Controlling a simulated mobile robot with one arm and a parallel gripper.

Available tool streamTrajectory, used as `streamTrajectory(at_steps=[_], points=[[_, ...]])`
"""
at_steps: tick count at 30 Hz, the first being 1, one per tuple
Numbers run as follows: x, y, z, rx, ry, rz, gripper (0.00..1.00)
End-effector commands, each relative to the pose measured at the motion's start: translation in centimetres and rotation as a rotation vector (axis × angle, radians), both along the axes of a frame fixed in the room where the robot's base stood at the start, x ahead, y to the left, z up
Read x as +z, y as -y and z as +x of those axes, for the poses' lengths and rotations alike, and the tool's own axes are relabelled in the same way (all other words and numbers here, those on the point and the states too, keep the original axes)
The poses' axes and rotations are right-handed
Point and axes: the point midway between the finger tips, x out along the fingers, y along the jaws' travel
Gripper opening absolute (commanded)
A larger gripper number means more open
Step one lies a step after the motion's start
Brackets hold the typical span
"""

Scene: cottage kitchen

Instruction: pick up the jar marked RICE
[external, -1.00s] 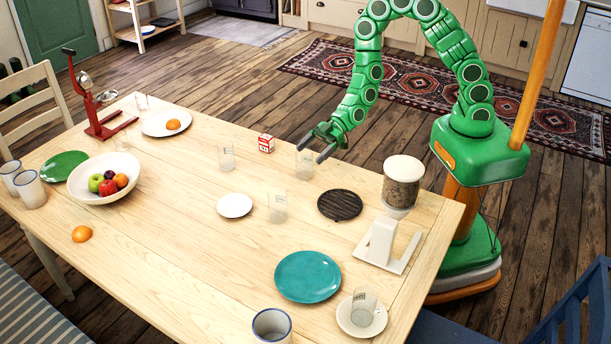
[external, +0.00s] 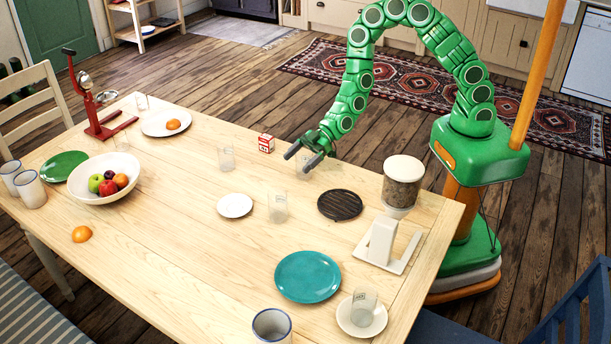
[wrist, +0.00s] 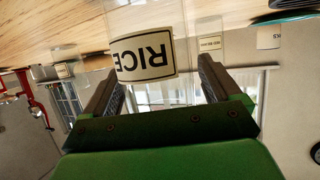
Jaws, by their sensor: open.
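The jar marked RICE (wrist: 145,55) is clear, with a cream label that reads upside down in the wrist view. It stands between the two fingers of my gripper (wrist: 160,68), nearer the left finger in that view. I see a gap on the right side; contact on the left is unclear. In the external view my gripper (external: 300,160) is low over the far side of the table. Its fingers are apart and hide most of the jar there.
On the wooden table (external: 160,250), a red-and-white box (external: 266,143) and a clear jar (external: 226,158) stand left of my gripper. Another clear jar (external: 278,207) is nearer the camera. A dark round trivet (external: 340,205) and a dispenser (external: 402,185) are to the right.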

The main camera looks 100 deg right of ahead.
Motion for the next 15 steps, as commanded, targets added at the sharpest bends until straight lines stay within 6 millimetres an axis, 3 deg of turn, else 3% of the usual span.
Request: streamTrajectory(at_steps=[2, 12, 15], points=[[0.0, 0.0, -0.01, 0.0, 0.0, 0.0, 0.85], [-0.01, 0.0, -0.02, 0.0, 0.0, 0.0, 0.33], [0.0, 0.0, -0.01, 0.0, 0.0, 0.0, 0.32]])
